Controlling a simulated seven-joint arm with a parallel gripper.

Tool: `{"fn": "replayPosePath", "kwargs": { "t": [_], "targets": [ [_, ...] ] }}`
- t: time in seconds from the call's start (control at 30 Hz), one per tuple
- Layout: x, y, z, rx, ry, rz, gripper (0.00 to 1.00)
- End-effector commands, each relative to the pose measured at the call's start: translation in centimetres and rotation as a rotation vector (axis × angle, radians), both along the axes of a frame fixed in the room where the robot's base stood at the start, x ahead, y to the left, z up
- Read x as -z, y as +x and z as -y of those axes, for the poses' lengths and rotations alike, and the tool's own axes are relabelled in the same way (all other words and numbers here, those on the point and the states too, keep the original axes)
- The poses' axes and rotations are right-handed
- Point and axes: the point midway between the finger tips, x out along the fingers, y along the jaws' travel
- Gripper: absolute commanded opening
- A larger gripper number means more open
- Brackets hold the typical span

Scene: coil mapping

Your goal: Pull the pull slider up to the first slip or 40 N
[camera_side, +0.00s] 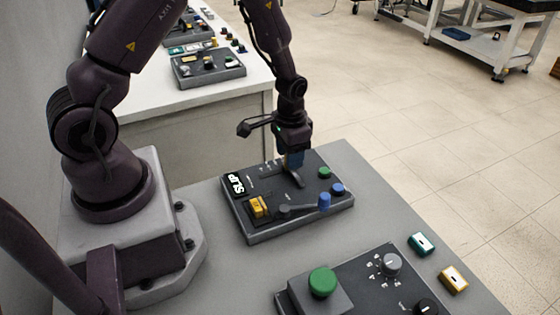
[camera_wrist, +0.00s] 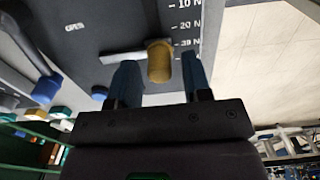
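The pull slider shows in the wrist view as a tan knob (camera_wrist: 159,62) on a pale grey bar (camera_wrist: 125,54), close to the 30 N mark of a printed force scale (camera_wrist: 187,24). My gripper (camera_wrist: 164,80) has its two blue fingers on either side of the knob. A gap shows at the right finger; the left finger appears very near the knob. In the side view my gripper (camera_side: 293,161) points down over the dark panel (camera_side: 262,231), and its fingers hide the knob.
The panel also carries a yellow block (camera_side: 259,206), a blue-handled lever (camera_side: 324,201), a green button (camera_side: 324,172) and a blue button (camera_side: 337,188). A second panel (camera_side: 375,270) with a large green button (camera_side: 322,281) is in front. Green (camera_side: 422,243) and yellow (camera_side: 453,278) blocks lie at right.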

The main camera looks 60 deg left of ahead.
Motion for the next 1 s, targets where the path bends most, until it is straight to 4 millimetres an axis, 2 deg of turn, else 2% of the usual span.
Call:
{"fn": "replayPosePath", "kwargs": {
  "t": [0.27, 1.0],
  "targets": [
    [-0.3, 0.0, 0.0, 0.000, 0.000, 0.000, 0.45],
    [-6.2, 0.0, 0.0, 0.000, 0.000, 0.000, 0.45]
  ]
}}
